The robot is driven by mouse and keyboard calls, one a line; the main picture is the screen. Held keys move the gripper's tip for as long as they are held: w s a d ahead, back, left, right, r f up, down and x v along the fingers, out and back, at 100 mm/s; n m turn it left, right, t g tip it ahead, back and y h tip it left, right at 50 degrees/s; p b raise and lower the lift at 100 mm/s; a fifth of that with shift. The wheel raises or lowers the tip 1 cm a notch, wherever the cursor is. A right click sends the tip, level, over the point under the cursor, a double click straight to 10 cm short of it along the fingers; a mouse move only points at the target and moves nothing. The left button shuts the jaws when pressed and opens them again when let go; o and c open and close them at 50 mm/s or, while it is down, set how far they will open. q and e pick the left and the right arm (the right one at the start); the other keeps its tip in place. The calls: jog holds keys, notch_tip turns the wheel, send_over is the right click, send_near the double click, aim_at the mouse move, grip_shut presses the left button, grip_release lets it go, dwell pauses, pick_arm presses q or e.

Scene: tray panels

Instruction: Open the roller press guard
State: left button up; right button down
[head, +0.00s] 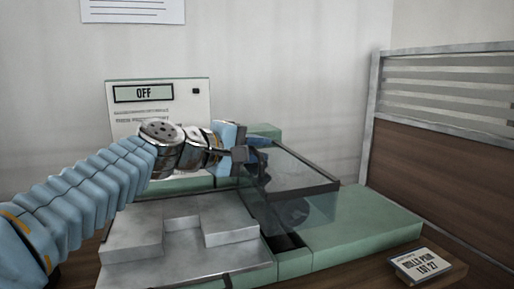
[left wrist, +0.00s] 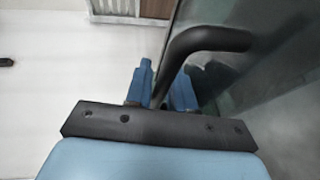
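The roller press has a green base (head: 360,226) and a see-through, dark-edged guard (head: 300,172). The guard stands tilted above the dark opening in the base, its frame raised. Dark rounded shapes, seemingly the rollers, show dimly through it. My left gripper (head: 246,158) is at the guard's left edge. In the left wrist view, the black bent guard handle (left wrist: 205,42) passes between the blue fingers of my left gripper (left wrist: 163,85). My gripper hides the handle in the head view. My right gripper is out of view.
A grey stepped tray block (head: 180,232) lies left of the opening. A panel reading OFF (head: 158,102) stands behind. A label plate (head: 421,264) sits at the front right. A partition (head: 440,165) bounds the right side.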

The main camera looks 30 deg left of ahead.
aim_at(273, 160)
pick_arm(q)
grip_shut()
jog(key=shift+r, duration=0.25)
jog(key=shift+w+d+r+p, duration=0.2)
jog(key=shift+r+p, duration=0.55)
jog(key=shift+p, duration=0.15)
jog(key=p, duration=0.1)
jog(key=r+p, duration=0.2)
jog(key=shift+w+d+g, duration=0.25)
jog(key=shift+w+g, duration=0.05)
jog(key=shift+w, duration=0.1)
jog(key=shift+w+d+r+m+g+y+p, duration=0.3)
jog(key=shift+m+g+y, duration=0.1)
jog(key=shift+g+y, duration=0.15)
jog(key=shift+w+d+r+g+y, duration=0.35)
jog(key=shift+w+d+r+g, duration=0.05)
jog(key=shift+g, duration=0.45)
